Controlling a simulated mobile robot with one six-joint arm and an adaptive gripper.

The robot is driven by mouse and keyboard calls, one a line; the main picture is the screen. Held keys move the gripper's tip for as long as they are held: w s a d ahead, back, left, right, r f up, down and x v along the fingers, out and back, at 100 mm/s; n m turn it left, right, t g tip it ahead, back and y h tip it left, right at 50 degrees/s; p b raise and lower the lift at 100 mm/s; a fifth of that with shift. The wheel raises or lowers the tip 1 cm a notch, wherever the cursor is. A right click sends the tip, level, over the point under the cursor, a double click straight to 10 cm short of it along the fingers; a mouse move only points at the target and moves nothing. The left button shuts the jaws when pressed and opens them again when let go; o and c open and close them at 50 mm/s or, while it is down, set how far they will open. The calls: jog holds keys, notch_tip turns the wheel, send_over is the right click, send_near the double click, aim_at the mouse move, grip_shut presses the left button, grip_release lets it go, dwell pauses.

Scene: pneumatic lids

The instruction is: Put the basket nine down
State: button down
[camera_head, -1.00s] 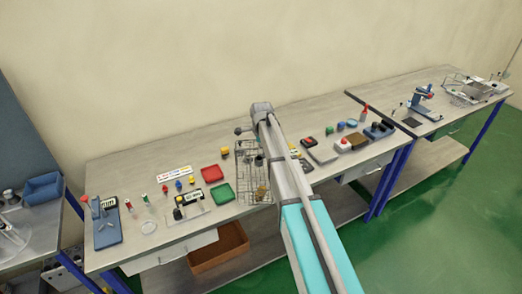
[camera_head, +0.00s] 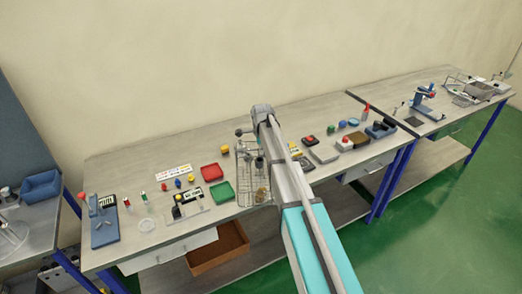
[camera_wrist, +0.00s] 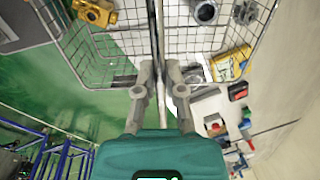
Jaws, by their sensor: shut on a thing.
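The wire basket (camera_head: 241,172) is at the middle of the long bench, partly hidden by my arm in the head view. In the wrist view its mesh (camera_wrist: 97,45) spreads out on both sides of a middle bar. My gripper (camera_wrist: 159,68) is shut on that bar. A yellow part (camera_wrist: 95,11) lies in the left half of the basket, and a grey ring-shaped part (camera_wrist: 205,11) lies in the right half. Whether the basket's bottom touches the bench cannot be told.
A green tray (camera_head: 221,192) and a red tray (camera_head: 212,172) lie just left of the basket. An orange-brown bin (camera_head: 222,256) sits on the lower shelf. Bench space behind the basket looks clear.

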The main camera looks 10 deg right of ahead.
jog(key=shift+a+f, duration=0.1)
jog(key=shift+f, duration=0.4)
jog(key=shift+s, duration=0.15)
jog(key=c, duration=0.7)
grip_release()
jog(key=shift+c, duration=0.2)
jog(key=shift+r, duration=0.1)
notch_tip(320, 180, up, 12)
jog(key=s+p, duration=0.1)
jog(key=p, duration=1)
jog(key=shift+s, duration=0.15)
